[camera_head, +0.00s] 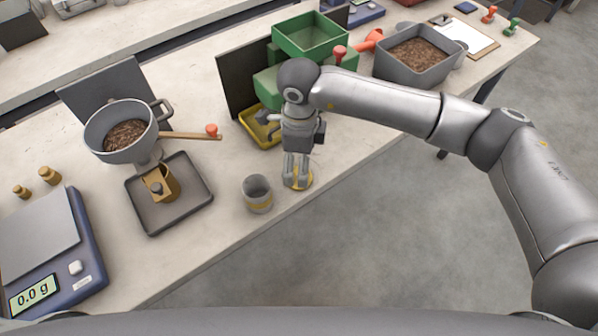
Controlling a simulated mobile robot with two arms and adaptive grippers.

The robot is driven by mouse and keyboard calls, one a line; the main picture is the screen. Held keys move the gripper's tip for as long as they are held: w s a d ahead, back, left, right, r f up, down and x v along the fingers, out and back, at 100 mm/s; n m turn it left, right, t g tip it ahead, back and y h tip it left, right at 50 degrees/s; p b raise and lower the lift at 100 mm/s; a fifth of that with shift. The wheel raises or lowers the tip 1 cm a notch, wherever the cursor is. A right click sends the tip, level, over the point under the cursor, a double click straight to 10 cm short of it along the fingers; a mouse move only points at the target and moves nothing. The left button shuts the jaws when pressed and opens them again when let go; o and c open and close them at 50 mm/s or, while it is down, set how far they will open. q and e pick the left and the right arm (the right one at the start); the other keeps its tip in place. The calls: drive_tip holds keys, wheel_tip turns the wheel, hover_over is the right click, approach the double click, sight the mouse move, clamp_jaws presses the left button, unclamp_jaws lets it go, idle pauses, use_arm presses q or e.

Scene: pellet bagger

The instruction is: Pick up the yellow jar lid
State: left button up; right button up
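The yellow jar lid (307,180) lies on the bench near its front edge, just right of a grey jar with a yellow band (257,195). My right gripper (296,185) points straight down at the lid, with its fingertips at or just above it. The fingers hide the middle of the lid. I cannot tell whether they touch it or grip it. My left gripper is out of view.
A grey tray (190,215) under a funnel (118,125) stands left of the jar. A scale (45,250) is at far left. Behind my gripper are a yellow tray (250,122) and a green hopper (310,36). A grey bin of pellets (400,75) stands right.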

wheel_tip(320, 180, down, 4)
drive_tip(key=shift+a+r+p, duration=0.1)
drive_tip(key=shift+r+p, duration=0.05)
drive_tip(key=shift+p, duration=0.75)
drive_tip(key=shift+f, duration=0.6)
drive_tip(key=c, duration=0.8)
